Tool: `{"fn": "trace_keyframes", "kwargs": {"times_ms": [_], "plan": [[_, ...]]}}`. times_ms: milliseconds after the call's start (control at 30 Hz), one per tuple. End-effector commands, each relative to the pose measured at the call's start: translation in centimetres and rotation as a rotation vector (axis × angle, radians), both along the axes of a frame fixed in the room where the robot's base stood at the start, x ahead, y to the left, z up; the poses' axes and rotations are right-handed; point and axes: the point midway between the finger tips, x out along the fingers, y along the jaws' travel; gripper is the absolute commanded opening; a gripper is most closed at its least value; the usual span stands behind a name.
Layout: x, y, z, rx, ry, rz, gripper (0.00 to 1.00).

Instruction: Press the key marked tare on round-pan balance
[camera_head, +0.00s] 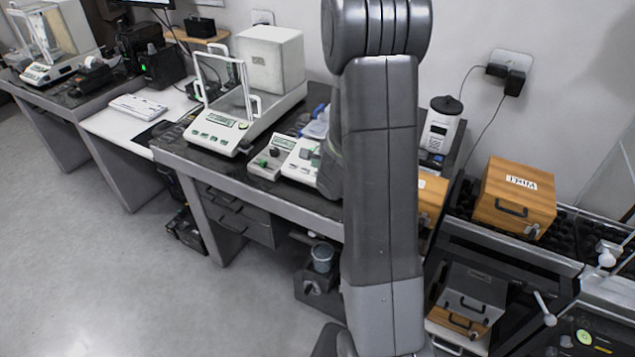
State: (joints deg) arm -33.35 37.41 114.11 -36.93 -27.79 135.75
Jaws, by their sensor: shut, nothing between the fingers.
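My own grey arm stands upright through the middle of the view and hides part of the weighing table. My gripper is not visible. Left of the arm, a white balance with a glass draft shield (216,131) stands on the dark weighing table (178,151). Right of it are a small device with green keys (268,163) and a white low balance (301,160), whose right side is hidden by my arm. I cannot make out a round pan or the tare marking on any key at this size.
Another shielded balance (45,72) is at the far left. Right of my arm are a white and black device (441,127) and a wooden case (514,196). The floor at left is clear.

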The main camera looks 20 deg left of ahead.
Motion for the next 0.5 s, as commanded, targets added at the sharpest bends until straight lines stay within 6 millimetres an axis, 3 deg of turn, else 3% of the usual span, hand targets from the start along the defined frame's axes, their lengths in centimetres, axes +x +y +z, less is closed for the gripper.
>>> {"fn": "trace_keyframes", "kwargs": {"times_ms": [33, 200, 500], "plan": [[0.2, 0.0, -1.0, -0.001, 0.003, -0.001, 0.0], [0.6, -0.1, -2.1, -0.001, 0.001, 0.001, 0.0], [0.7, -0.1, -2.2, -0.001, 0.001, 0.0, 0.0]]}}
